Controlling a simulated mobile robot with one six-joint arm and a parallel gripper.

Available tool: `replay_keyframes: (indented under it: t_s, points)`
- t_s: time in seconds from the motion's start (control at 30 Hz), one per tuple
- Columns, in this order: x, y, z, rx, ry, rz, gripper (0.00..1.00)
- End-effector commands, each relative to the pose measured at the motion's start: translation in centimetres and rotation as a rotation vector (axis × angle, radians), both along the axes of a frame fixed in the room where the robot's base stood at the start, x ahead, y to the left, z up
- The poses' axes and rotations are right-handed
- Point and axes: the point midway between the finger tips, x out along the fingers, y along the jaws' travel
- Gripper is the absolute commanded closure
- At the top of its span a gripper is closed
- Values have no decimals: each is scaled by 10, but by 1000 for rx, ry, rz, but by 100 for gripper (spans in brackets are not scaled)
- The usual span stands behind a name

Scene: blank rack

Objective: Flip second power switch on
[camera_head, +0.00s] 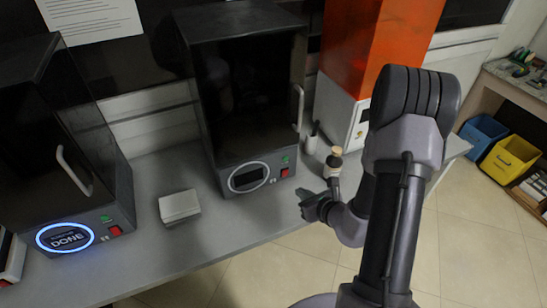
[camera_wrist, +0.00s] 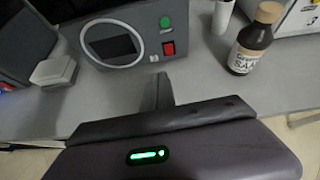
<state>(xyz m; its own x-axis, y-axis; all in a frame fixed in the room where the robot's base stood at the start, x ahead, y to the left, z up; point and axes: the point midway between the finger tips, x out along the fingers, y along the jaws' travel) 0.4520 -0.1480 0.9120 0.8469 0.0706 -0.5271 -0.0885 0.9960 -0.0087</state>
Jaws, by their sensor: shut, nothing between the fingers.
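The second machine (camera_head: 245,100) is a dark box with a door handle, standing in the middle of the bench. Its round display (camera_head: 248,177) is dark; it also shows in the wrist view (camera_wrist: 112,43). Its red power switch (camera_head: 284,172) sits at the lower right of the front panel, below a green button (camera_head: 285,159). In the wrist view the red switch (camera_wrist: 168,48) is ahead of my fingers, with a visible gap. My gripper (camera_head: 304,200) is shut and empty, in front of and to the right of the switch; its fingers (camera_wrist: 160,90) point toward the panel.
A brown bottle (camera_wrist: 252,38) and a white cylinder (camera_wrist: 222,16) stand right of the machine. A white box (camera_head: 179,206) sits to its left. The left machine's display (camera_head: 65,238) glows blue with "DONE". An orange and white machine (camera_head: 338,108) stands behind my arm.

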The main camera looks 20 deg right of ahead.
Motion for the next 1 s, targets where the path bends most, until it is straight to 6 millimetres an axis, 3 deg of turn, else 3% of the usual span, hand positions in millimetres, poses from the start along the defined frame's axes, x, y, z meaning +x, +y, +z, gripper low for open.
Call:
replay_keyframes:
  t_s: [0.1, 0.47, 0.9, 1.0]
  points:
    - [-7, -12, -11, 7, 22, -56, 100]
    - [-3, -11, -15, 7, 22, -55, 100]
    - [72, -7, -65, 6, 21, -51, 100]
    - [90, -7, -65, 5, 18, -51, 100]
